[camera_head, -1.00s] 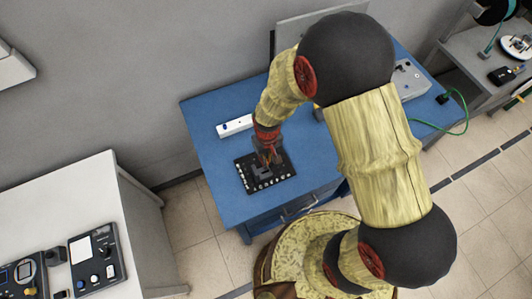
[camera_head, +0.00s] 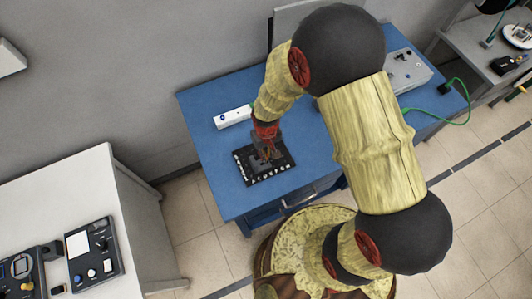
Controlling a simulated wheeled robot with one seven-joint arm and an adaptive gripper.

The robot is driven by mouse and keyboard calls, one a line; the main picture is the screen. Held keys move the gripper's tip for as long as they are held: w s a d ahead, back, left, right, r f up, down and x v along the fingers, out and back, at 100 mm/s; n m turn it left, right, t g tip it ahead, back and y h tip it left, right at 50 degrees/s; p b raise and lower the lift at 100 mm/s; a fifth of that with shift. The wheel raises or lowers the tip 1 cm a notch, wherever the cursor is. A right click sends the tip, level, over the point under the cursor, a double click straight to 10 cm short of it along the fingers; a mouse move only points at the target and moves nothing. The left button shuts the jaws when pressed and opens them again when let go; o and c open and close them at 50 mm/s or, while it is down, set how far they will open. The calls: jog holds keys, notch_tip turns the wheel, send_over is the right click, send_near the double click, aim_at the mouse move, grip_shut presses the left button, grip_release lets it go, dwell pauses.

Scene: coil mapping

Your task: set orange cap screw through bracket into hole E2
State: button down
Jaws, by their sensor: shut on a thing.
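A black board (camera_head: 246,171) with pale marks along its edges lies on the blue table (camera_head: 228,196). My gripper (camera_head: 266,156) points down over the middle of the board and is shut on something. The held thing is too small and too covered by the gripper to make out. A dark grey block, perhaps the bracket, sits on the board at the gripper's tips. I cannot make out the orange cap screw or hole E2 at this size.
A white bar (camera_head: 233,117) with a blue button lies behind the board. A grey box (camera_head: 405,75) with a green cable stands at the table's right. A white cabinet (camera_head: 70,195) with dark devices is at the left. The table's front left is clear.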

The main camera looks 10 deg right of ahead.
jog(key=shift+f, duration=0.15)
jog(key=shift+f+b, duration=0.9)
jog(key=shift+f, duration=0.1)
jog(key=shift+f+b, duration=0.65)
jog(key=shift+f, duration=0.25)
dwell(1.1)
jog(key=m, duration=0.5)
jog(key=shift+s+f, duration=0.1)
jog(key=c, duration=1.9)
grip_release()
jog(key=shift+o, duration=0.7)
